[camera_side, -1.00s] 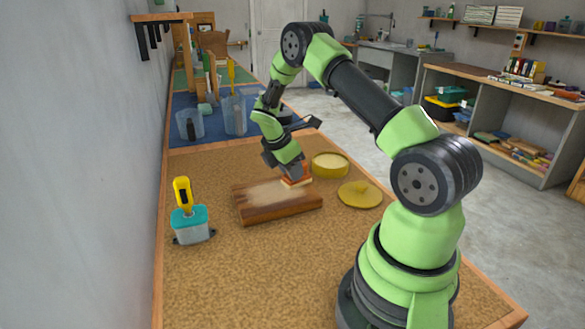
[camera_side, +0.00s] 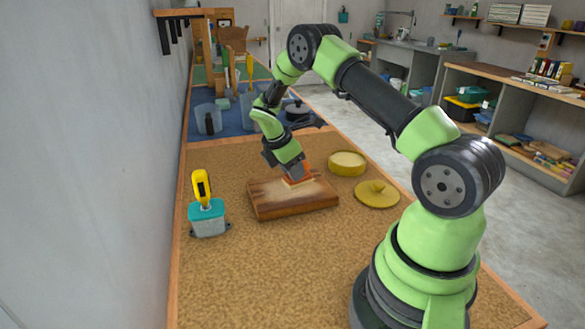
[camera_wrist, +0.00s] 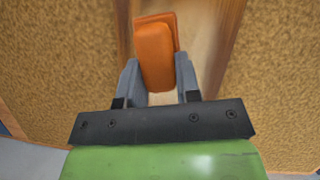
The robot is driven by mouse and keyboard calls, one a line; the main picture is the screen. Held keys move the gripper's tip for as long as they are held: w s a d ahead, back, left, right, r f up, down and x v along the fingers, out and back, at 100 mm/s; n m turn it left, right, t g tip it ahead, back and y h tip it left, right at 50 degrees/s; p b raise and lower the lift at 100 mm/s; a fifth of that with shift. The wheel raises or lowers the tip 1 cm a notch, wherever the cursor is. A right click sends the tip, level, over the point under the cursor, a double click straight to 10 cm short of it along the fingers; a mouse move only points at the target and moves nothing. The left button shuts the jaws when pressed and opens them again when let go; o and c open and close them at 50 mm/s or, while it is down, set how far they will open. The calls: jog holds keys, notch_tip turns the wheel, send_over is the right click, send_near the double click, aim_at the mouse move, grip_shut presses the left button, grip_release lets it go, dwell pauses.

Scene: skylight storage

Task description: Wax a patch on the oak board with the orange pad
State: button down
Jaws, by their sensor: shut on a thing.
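The oak board (camera_side: 292,203) lies flat on the cork bench top. It has a pale patch on the middle of its top, with browner wood towards the ends. The orange pad (camera_side: 300,180) is low over the pale patch and appears to touch it. My gripper (camera_side: 295,172) is shut on the pad from above. In the wrist view, my two grey fingers (camera_wrist: 158,82) hold the orange pad (camera_wrist: 155,50) on both sides, and the board (camera_wrist: 221,40) shows beyond it. The pad's underside is hidden.
A round yellow tin (camera_side: 347,168) with pale contents stands open behind the board to the right, its yellow lid (camera_side: 377,198) nearby. The front of the cork bench (camera_side: 270,270) is clear.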

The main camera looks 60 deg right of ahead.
jog(key=shift+w+a, duration=1.6)
jog(key=shift+a, duration=0.1)
jog(key=shift+w+a, duration=1.55)
jog(key=shift+a, duration=0.1)
jog(key=shift+s+d, duration=1.6)
jog(key=shift+d, duration=0.05)
jog(key=shift+d, duration=0.1)
jog(key=shift+s+d+r, duration=0.1)
jog(key=shift+s+d, duration=1.45)
jog(key=shift+d, duration=0.05)
